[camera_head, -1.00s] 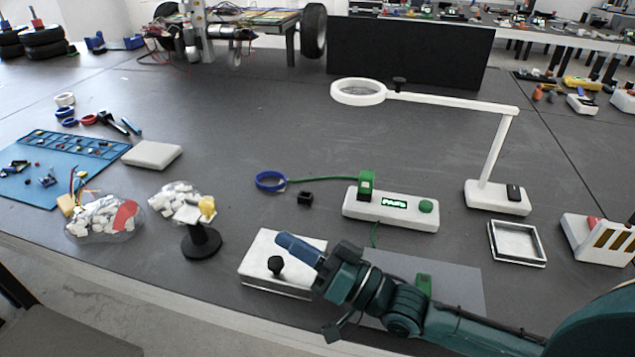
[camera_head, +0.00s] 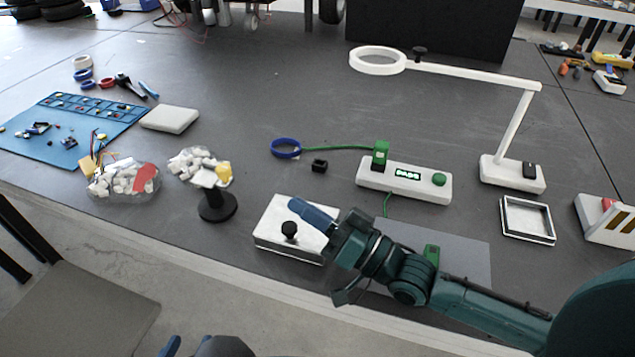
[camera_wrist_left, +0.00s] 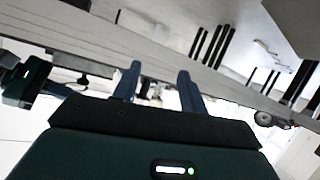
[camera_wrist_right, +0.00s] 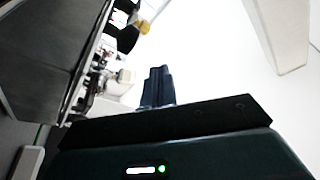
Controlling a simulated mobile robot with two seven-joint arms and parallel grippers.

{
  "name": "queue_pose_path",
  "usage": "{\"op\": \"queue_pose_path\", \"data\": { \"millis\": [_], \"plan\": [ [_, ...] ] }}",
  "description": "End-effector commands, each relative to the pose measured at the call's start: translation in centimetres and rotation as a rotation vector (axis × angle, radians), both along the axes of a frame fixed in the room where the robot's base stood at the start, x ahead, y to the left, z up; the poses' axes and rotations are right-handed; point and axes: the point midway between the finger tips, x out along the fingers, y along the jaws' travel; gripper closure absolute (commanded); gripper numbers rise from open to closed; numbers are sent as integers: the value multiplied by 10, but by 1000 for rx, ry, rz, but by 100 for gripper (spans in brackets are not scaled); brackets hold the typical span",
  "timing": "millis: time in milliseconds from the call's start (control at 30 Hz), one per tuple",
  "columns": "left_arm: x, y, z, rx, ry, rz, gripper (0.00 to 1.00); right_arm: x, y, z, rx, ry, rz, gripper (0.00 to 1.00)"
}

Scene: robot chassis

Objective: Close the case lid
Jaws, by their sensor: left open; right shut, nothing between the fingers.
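A low white box with a black knob (camera_head: 289,230) on its flat top stands near the table's front edge in the head view; its white top (camera_head: 272,222) is partly hidden by my right arm. I take it for the case, but cannot tell whether its lid is fully down. My right gripper (camera_head: 306,212) is shut and empty, over the back of this box; I cannot tell if it touches. Its fingers show together in the right wrist view (camera_wrist_right: 158,85). My left gripper (camera_head: 172,346) shows only at the bottom edge; its fingers are apart and empty in the left wrist view (camera_wrist_left: 156,84).
A white device with a green display (camera_head: 405,184) and a white magnifier lamp (camera_head: 512,172) stand behind and right. An open square tray (camera_head: 527,235) lies at right. A black stand (camera_head: 217,208) and bag of white pieces (camera_head: 122,182) are left. A grey mat (camera_head: 465,258) lies beyond my right arm.

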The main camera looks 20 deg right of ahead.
Motion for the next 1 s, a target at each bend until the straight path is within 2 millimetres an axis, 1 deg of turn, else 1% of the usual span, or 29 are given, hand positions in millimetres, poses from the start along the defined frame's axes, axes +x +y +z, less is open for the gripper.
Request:
{"op": "queue_pose_path", "data": {
  "millis": [33, 167, 200, 233, 400, 600, 767, 1000],
  "plan": [
    [5, -5, 1, 0, 29, -11, 57, 2, 1, 15, 1, 0, -1, 100],
    [9, -11, 4, 6, 80, -27, 57, 6, 3, 40, 0, -2, -3, 100],
    [8, -11, -7, 4, 82, -26, 57, 0, -6, 23, -8, 5, -4, 100],
    [8, -11, -10, 1, 80, -25, 57, -5, -12, 18, -9, 5, -4, 100],
    [8, -10, -11, -6, 71, -21, 57, -26, -43, 5, -6, 4, -2, 100],
    [6, -9, -10, -5, 63, -17, 57, -42, -67, -3, -2, 2, -3, 100],
    [6, -9, -9, -4, 61, -16, 57, -47, -74, -5, -1, 0, -2, 100],
    [6, -8, -8, -4, 57, -16, 57, -48, -75, -5, -1, 0, -2, 100]
  ]
}}
